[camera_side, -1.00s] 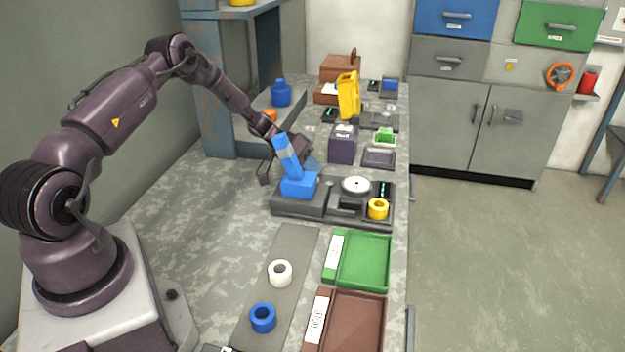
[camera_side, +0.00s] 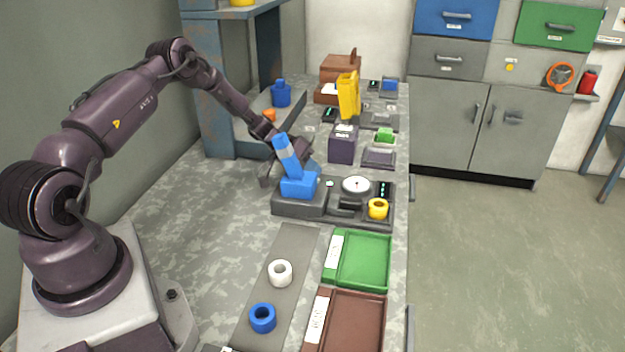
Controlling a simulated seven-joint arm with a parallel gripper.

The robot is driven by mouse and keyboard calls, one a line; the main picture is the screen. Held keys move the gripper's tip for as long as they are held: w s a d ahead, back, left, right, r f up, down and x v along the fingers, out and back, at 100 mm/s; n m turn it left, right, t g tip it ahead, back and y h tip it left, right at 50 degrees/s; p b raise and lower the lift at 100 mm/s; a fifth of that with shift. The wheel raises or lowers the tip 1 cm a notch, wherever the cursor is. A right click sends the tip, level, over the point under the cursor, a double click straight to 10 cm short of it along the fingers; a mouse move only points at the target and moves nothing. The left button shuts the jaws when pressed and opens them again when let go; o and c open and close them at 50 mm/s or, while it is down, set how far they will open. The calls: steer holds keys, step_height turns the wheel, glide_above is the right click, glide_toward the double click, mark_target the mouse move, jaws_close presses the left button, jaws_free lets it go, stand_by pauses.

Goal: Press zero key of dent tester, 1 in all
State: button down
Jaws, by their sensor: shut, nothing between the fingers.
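The dent tester appears to be the dark grey device (camera_side: 299,207) on the bench, with a blue lever (camera_side: 287,155) standing tilted at its left. On it are a round white dial (camera_side: 356,185), a small dark display (camera_side: 384,189) with lit marks and a yellow ring (camera_side: 377,208). A small whitish-pink spot (camera_side: 329,184) shows between lever and dial; I cannot tell which part is the zero key. My gripper (camera_side: 266,181) is shut and empty, just left of the blue lever and partly hidden behind it. Contact with the device cannot be made out.
In front lie a grey strip with a white ring (camera_side: 280,273) and a blue ring (camera_side: 262,318), a green tray (camera_side: 388,262) and a brown tray (camera_side: 383,325). Behind stand a purple box (camera_side: 342,146) and a yellow upright part (camera_side: 348,95). The bench at left is clear.

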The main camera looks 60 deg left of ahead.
stand_by(0.3)
steer(key=shift+r, duration=0.8)
steer(key=shift+r, duration=2.5)
